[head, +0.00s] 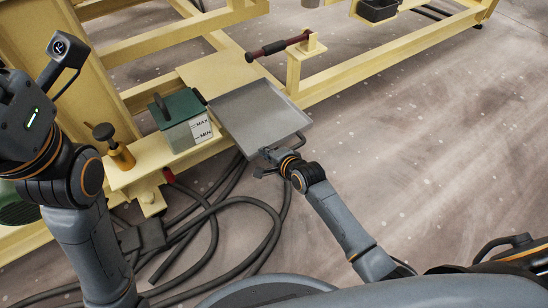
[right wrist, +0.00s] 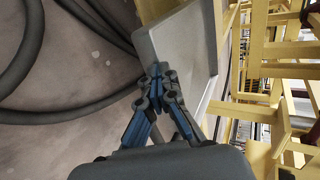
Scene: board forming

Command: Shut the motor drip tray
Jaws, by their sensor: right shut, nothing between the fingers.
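The motor drip tray (head: 258,112) is a shallow grey tray that sticks out from the yellow frame over the floor, so it stands pulled out. My right gripper (head: 267,153) is shut and empty at the tray's near front edge. In the right wrist view, the closed fingertips (right wrist: 157,72) are right by the rim of the tray (right wrist: 145,48); I cannot tell whether they touch. My left arm shows at the left of the head view, but its fingers are out of view.
A green-topped reservoir (head: 182,120) marked MAX and MIN stands left of the tray. A brass fitting with a black knob (head: 116,150) is further left. Black hoses (head: 215,225) loop on the floor below. The floor at right is clear.

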